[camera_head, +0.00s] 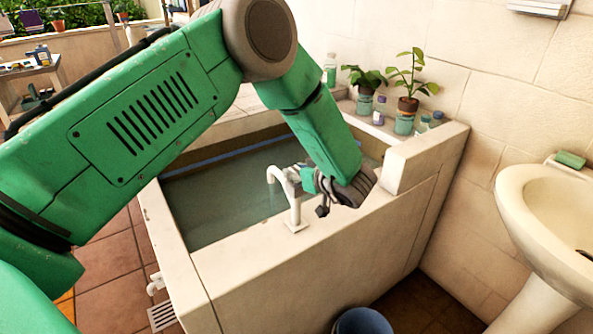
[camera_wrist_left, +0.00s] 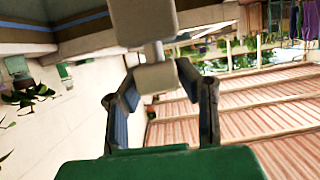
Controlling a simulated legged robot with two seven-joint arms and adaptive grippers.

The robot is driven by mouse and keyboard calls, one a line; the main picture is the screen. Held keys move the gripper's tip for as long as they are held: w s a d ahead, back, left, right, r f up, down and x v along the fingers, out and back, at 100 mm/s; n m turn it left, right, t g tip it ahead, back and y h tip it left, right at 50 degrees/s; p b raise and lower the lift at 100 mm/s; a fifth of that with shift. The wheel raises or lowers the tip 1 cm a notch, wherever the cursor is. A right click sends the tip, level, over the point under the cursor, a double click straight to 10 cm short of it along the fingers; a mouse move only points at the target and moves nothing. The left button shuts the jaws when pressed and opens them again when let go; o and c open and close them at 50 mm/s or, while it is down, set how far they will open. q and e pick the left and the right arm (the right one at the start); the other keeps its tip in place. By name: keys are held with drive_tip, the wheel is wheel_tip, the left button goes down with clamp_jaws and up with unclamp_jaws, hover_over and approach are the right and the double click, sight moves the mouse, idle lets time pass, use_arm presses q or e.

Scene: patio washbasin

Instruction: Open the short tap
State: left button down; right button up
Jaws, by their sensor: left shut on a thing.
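A short white tap (camera_head: 291,190) with a curved spout stands on the front ledge of the water-filled basin in the head view. My left gripper (camera_head: 314,186) is at the right side of the tap, near its top. In the left wrist view, my left gripper (camera_wrist_left: 158,82) has its two fingers on either side of a pale block-like part of the tap (camera_wrist_left: 156,78) and is shut on it. The gripper partly hides the tap's handle in the head view. My right gripper is in neither view.
The stone basin (camera_head: 245,268) holds greenish water. Potted plants (camera_head: 405,115) and small bottles (camera_head: 379,112) stand on its back right ledge. A white sink (camera_head: 545,225) with green soap (camera_head: 570,159) is at the right. A blue bucket (camera_head: 362,321) stands on the floor in front.

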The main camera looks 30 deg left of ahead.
use_arm(q)
drive_tip(key=shift+s+d+f, duration=0.1)
drive_tip(key=shift+s+f, duration=0.05)
drive_tip(key=shift+f, duration=0.15)
drive_tip(key=c, duration=1.2)
unclamp_jaws()
drive_tip(key=shift+r, duration=0.1)
drive_tip(key=shift+d+r, duration=0.3)
drive_tip(key=shift+d, duration=0.1)
drive_tip(key=v, duration=1.1)
drive_tip(key=shift+f, duration=0.15)
